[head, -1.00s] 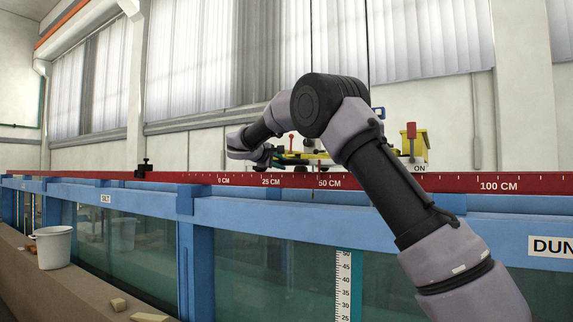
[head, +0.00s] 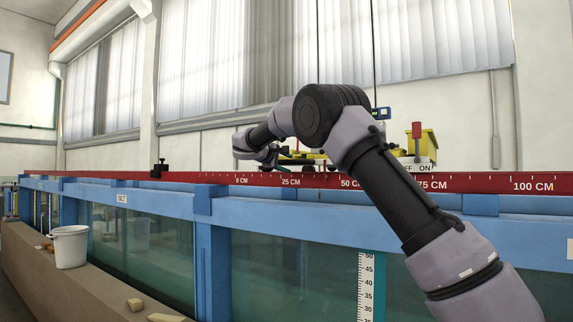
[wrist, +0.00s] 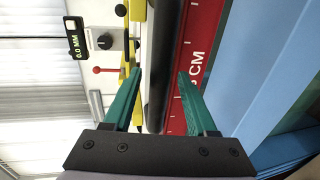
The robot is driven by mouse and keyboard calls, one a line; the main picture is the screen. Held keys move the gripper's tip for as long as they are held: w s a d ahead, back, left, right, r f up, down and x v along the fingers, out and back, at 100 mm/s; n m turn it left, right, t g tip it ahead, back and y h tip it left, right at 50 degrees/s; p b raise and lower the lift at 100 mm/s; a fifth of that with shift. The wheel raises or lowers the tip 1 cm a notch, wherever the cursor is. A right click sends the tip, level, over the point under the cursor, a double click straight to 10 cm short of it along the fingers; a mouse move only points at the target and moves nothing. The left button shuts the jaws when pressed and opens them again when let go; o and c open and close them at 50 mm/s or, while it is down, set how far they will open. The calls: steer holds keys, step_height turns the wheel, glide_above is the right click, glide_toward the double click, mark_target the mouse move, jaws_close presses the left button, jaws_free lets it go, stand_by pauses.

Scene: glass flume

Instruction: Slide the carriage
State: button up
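The carriage shows in the head view as a yellow frame with a yellow block (head: 428,144), a red knob and an OFF/ON plate (head: 420,163); my arm hides its middle. In the wrist view its pale panel carries a black dial (wrist: 104,40), a red lever (wrist: 112,70) and a display reading 0.0 MM (wrist: 75,37). My gripper (wrist: 158,75) has teal fingers standing apart, at the carriage's left part. A dark round bar (wrist: 165,50) runs between the fingers in the picture; I cannot tell whether either finger touches it.
A red scale rail (head: 330,181) marked in CM runs along the blue flume frame (head: 270,209). A black clamp (head: 159,168) sits on the rail to the left, with clear rail between.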

steer(key=v, duration=1)
steer(key=shift+s+a, duration=0.2)
steer(key=shift+s, duration=0.15)
steer(key=shift+d, duration=0.1)
steer(key=s+d+f+m+g+y, duration=0.25)
steer(key=s+d, duration=0.35)
steer(key=d, duration=0.5)
steer(key=s+d+f+m+g+y, duration=0.25)
steer(key=s+d, duration=0.35)
steer(key=d, duration=0.4)
steer(key=s+d+f+m+y, duration=0.1)
steer(key=s+f+m+y, duration=0.2)
steer(key=s, duration=1.1)
steer(key=s+d+f+m+y, duration=0.2)
steer(key=s+f+m, duration=0.5)
steer(key=s, duration=0.8)
steer(key=shift+y, duration=0.6)
